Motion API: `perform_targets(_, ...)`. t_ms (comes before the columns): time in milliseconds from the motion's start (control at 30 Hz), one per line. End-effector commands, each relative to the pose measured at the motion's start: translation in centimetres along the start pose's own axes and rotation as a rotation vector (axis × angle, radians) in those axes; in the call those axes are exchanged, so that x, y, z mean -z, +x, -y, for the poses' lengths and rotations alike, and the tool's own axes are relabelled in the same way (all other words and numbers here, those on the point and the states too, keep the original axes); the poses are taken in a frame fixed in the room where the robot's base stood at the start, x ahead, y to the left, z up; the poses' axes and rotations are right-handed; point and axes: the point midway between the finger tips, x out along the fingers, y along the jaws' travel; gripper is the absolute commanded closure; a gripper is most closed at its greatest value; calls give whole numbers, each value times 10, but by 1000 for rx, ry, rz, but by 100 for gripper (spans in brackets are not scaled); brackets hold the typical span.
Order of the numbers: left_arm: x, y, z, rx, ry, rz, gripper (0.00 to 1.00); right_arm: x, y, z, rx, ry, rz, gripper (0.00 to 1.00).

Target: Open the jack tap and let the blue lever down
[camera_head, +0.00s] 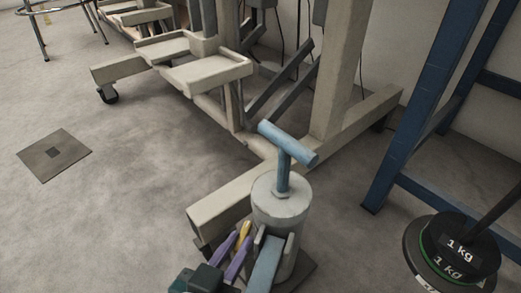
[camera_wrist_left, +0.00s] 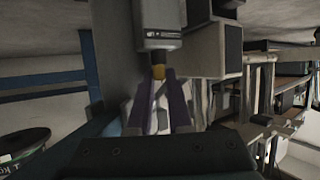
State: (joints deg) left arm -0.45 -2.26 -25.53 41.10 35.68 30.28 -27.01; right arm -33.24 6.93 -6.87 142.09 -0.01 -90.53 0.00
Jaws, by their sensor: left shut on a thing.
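The grey jack (camera_head: 280,207) stands upright on the floor at the lower middle of the head view. A blue T-shaped piece (camera_head: 288,146) rises from its top, its crossbar tilted. A blue bar, seemingly the lever (camera_head: 264,268), slopes down at the front between grey lugs. My left gripper (camera_head: 240,238), with purple fingers, is at the left of the jack's body. It is shut on the small yellow tap (camera_head: 245,229). In the left wrist view the tap (camera_wrist_left: 158,72) shows between the fingertips, under the pale jack body (camera_wrist_left: 160,22). My right gripper is not in view.
A beige frame leg (camera_head: 225,212) lies on the floor just behind the jack. A blue frame (camera_head: 425,110) and black 1 kg weights (camera_head: 458,250) stand at the right. The floor at left is open, with a drain plate (camera_head: 54,155).

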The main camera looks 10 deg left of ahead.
Motion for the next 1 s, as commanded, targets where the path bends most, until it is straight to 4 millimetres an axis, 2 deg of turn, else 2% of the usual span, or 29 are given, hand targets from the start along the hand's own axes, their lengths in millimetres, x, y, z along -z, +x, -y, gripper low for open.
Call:
perform_targets(367, 0, 0, 0, 5, -2, -1, 100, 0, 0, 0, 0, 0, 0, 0)
perform_targets(400, 0, 0, 0, 5, -2, -1, 80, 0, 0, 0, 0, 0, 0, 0)
perform_targets(633, 0, 0, -1, 3, -1, -1, 54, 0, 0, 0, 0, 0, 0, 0)
perform_targets(1000, 1, 0, -2, 1, -2, -1, 52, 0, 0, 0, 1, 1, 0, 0)
